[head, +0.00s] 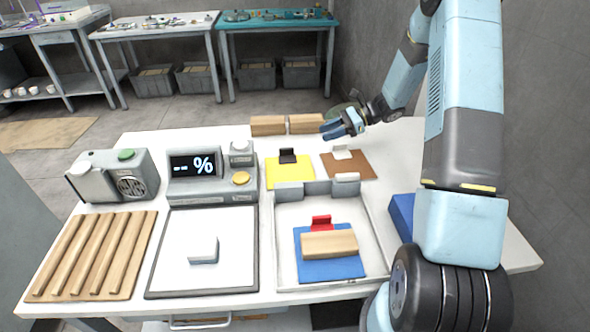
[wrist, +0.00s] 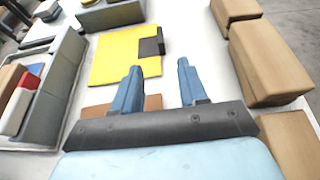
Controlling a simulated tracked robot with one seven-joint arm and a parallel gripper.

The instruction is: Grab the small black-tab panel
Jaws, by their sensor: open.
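The yellow panel (head: 277,179) with a black tab (head: 287,156) on its far edge lies flat on the table, behind the white tray. In the wrist view the yellow panel (wrist: 115,60) and its black tab (wrist: 151,47) lie beyond my fingertips, the tab nearly in line with the gap between them. My gripper (head: 336,129) is open and empty above the table's back edge, to the right of and behind the panel. Both fingers also show in the wrist view (wrist: 158,70). A brown panel (head: 353,168) with a white tab (head: 342,153) lies right of the yellow one.
Grey blocks (head: 318,187) line the back of the white tray (head: 284,245). In the tray, a wooden bar (head: 329,244) lies on a blue panel (head: 320,271) with a red tab (head: 321,222).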

